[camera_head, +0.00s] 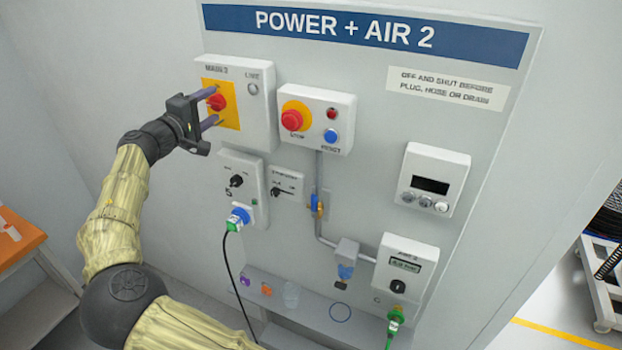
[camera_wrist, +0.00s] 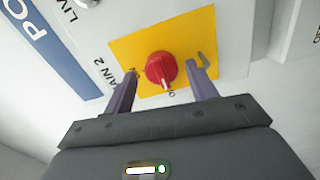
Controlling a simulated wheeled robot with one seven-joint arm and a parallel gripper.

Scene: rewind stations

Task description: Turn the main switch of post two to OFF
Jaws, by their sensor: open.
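The main switch of post two is a red rotary knob (camera_head: 217,102) on a yellow plate (camera_head: 231,117), on a grey box labelled MAIN 2 (camera_head: 257,130). The knob also shows in the wrist view (camera_wrist: 160,66), with a pale mark on its lower edge. That mark points down in that view, toward a small O-like character on the plate. My gripper (camera_head: 216,104) is open, its two fingers on either side of the knob; in the wrist view (camera_wrist: 161,72) gaps show between knob and fingers. Its depth relative to the knob is hard to tell.
A box with a red button (camera_head: 292,120) and a blue button (camera_head: 330,135) stands close to the right. Below are a small box with a black knob (camera_head: 236,181) and a plug with a hanging black cable (camera_head: 238,218). An orange-topped table (camera_head: 20,240) stands at the left.

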